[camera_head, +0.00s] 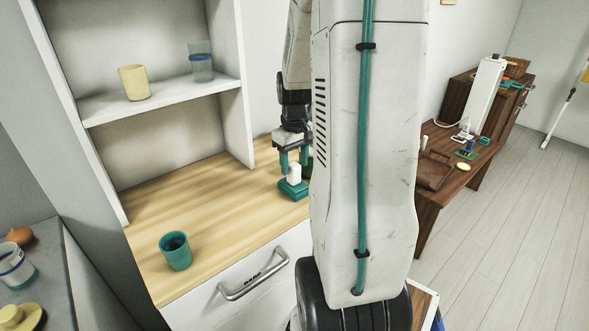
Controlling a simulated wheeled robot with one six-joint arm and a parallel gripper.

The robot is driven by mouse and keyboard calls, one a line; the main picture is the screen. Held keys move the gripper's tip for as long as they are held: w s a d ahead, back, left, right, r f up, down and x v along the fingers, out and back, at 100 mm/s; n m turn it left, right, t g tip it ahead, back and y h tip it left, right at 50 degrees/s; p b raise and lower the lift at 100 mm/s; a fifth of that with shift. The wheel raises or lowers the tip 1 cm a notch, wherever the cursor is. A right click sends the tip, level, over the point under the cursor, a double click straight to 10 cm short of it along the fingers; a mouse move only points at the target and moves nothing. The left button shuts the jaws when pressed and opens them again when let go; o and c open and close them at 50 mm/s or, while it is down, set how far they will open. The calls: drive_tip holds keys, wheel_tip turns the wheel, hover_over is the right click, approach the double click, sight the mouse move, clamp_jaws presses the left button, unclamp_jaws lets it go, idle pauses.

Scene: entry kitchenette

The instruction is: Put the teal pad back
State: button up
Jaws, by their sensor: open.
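A teal pad-like block (291,190) lies on the wooden counter, next to my arm. A small white piece (294,173) shows just above it; I cannot tell whether it is part of it or a separate thing. My gripper (293,163) points down right over the block, with its teal-coloured fingers open on either side of the white piece. I cannot tell whether the fingers touch anything. My arm hides the counter to the right. A flat green-teal item (466,155) also lies on the brown desk, too small to identify surely.
A teal cup (175,251) stands near the counter's front left. A yellow cup (134,82) and a clear-and-blue glass (201,62) stand on the shelf (160,101). The wooden counter (215,205) is bare between cup and gripper. A drawer handle (254,276) juts out below.

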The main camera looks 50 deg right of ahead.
wheel_tip(320, 180, up, 5)
drive_tip(key=shift+a, duration=0.1)
drive_tip(key=s+a+r+n, duration=0.1)
drive_tip(key=a+r, duration=0.3)
drive_tip(key=a, duration=0.5)
drive_tip(key=s+a+r+n, duration=0.1)
drive_tip(key=a+r, duration=0.3)
drive_tip(key=a, duration=0.6)
drive_tip(key=s+a+n+t, duration=0.1)
drive_tip(key=s+a, duration=0.9)
drive_tip(key=a, duration=0.1)
drive_tip(key=shift+s+r, duration=0.3)
drive_tip(key=shift+r, duration=0.15)
